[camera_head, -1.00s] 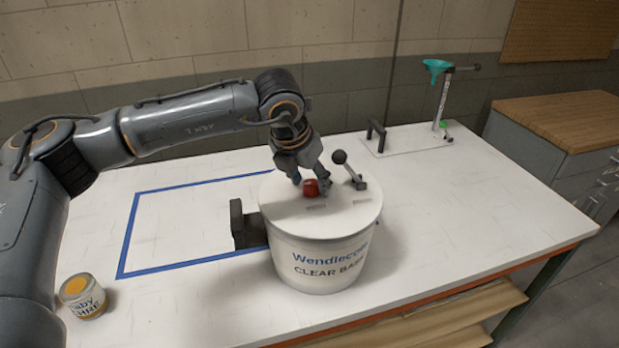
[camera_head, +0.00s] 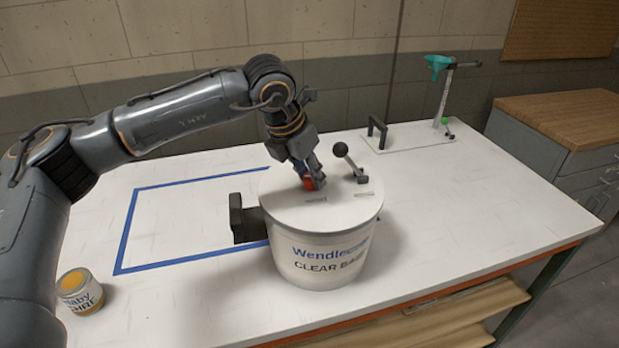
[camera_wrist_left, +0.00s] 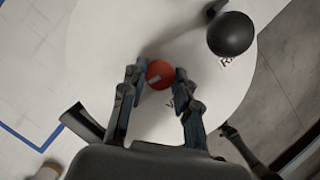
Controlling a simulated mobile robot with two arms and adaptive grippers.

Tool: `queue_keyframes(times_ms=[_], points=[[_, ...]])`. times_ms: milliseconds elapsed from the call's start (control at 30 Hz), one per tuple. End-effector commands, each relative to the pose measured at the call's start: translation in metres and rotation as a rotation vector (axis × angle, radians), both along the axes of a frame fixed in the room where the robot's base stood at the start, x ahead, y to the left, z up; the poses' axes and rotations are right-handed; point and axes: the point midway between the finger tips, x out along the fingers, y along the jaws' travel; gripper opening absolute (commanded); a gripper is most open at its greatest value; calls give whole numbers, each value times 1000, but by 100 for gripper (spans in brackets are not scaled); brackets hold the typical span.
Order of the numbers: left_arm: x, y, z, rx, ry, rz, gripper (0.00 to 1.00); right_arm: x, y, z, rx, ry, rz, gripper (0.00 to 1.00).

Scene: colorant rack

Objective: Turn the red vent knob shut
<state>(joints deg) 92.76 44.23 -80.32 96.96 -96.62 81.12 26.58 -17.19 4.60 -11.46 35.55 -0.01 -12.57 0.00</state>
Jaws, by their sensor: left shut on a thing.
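The red vent knob (camera_head: 309,184) sits on the white lid of the bucket labelled "Wendlecote CLEAR BASE" (camera_head: 318,262). My left gripper (camera_head: 311,180) comes down on it from above and hides part of it. In the left wrist view the knob (camera_wrist_left: 160,74) lies between the two fingertips of my left gripper (camera_wrist_left: 158,76), which is shut on it. A pale mark shows on the knob's top. My right gripper is in neither view.
A lever with a black ball (camera_head: 341,149) stands on the lid just right of the knob. A black bracket (camera_head: 240,218) is at the bucket's left. A small can (camera_head: 80,292) stands front left.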

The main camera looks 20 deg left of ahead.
Motion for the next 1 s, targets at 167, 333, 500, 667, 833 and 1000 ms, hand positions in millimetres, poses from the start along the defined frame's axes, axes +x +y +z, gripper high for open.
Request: queue_keyframes(times_ms=[167,333,500,667,833,1000], points=[[1,1,-3,-5,0,-160,0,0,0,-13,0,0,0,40],[2,1,-2,-4,0,-320,0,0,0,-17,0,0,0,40],[2,2,0,-5,0,-483,0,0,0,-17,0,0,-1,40],[3,2,0,-5,1,-635,0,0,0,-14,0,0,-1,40],[4,2,1,-5,1,-799,0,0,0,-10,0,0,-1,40],[5,2,2,-4,1,-957,0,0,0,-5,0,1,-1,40]])
